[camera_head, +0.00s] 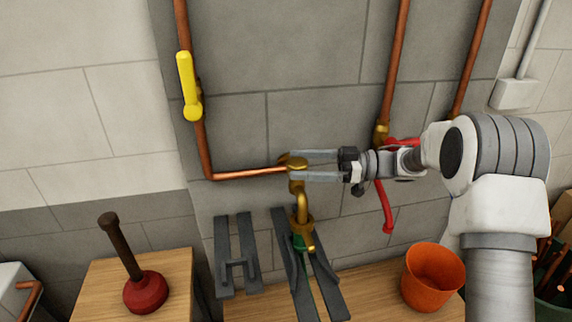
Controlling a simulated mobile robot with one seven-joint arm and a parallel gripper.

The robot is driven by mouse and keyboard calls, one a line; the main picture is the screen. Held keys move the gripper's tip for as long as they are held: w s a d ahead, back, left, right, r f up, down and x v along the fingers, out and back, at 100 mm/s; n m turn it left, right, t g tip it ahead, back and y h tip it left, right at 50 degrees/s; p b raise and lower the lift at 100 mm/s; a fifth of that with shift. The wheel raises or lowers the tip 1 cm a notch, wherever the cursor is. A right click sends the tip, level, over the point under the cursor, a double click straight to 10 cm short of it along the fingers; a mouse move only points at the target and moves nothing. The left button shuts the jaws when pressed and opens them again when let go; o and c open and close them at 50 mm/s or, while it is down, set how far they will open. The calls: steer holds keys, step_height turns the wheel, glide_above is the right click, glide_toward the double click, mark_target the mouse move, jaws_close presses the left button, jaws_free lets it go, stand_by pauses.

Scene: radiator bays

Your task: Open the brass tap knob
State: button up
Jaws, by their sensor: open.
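The brass tap (300,204) is fixed to the end of a copper pipe on the grey wall, with its spout bent downward. Its brass knob (292,162) is at the top. My gripper (294,165) reaches in from the right. Its two long fingers are apart, one above the other, with their tips at the knob. I cannot tell whether they touch it. The fingertips partly overlap the knob in this view.
A yellow lever handle (188,86) is on the left copper pipe. A red-handled valve (387,205) is behind my wrist. Below are dark grey brackets (236,262), a red plunger (146,291) on a wooden box, and an orange bucket (433,275) on a wooden surface.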

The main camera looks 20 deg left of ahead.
steer(key=v, duration=1.3)
steer(key=shift+s, duration=0.15)
